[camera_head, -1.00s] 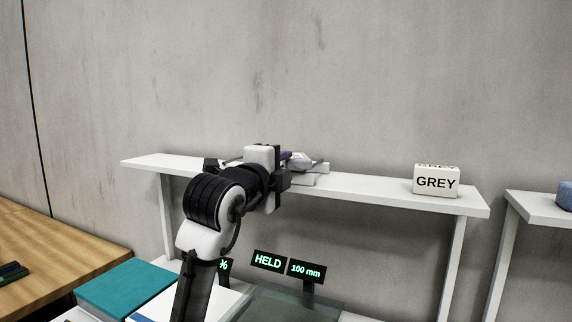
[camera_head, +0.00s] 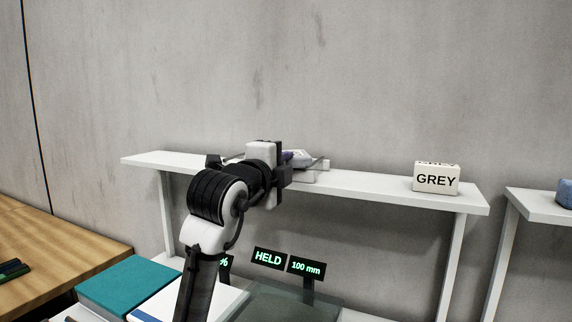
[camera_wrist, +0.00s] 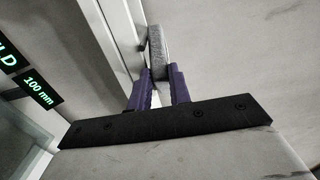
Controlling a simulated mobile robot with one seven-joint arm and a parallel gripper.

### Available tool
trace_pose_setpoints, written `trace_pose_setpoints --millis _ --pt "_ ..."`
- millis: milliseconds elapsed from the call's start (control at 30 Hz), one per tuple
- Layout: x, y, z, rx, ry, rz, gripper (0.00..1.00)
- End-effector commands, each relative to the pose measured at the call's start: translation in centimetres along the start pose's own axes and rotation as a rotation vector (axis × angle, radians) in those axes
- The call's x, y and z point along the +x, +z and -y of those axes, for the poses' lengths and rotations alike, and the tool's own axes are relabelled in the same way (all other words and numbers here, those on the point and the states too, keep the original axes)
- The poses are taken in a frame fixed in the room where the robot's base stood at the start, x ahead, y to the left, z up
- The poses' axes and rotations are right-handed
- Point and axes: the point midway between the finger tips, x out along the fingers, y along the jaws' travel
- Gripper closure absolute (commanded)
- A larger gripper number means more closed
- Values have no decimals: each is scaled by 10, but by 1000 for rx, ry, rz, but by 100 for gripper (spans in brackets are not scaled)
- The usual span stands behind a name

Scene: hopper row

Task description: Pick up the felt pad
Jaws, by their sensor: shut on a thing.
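The felt pad appears as a grey, flat piece (camera_wrist: 158,42) standing edge-on between the purple fingers in the wrist view. My gripper (camera_wrist: 160,75) is shut on it. In the head view my gripper (camera_head: 289,158) is over the white shelf (camera_head: 375,188), and the pale grey pad (camera_head: 302,157) shows just past the fingers. My wrist hides part of both. I cannot tell whether the pad touches the shelf or is clear of it.
A white block marked GREY (camera_head: 436,180) stands on the shelf's right part. Displays reading HELD (camera_head: 268,259) and 100 mm (camera_head: 306,267) are below. A teal block (camera_head: 127,285) is at lower left. A second shelf (camera_head: 540,207) holds a blue thing (camera_head: 565,196).

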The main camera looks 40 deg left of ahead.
Motion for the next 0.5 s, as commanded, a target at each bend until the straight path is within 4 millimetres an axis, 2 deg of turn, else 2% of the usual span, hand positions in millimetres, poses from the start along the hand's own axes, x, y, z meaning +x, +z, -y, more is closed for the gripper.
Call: trace_pose_setpoints --millis 67,267,500 --pt "1 0 1 0 3 -1 100" --pt "1 -1 26 0 2 -2 100" --pt "0 0 24 0 2 -1 100"
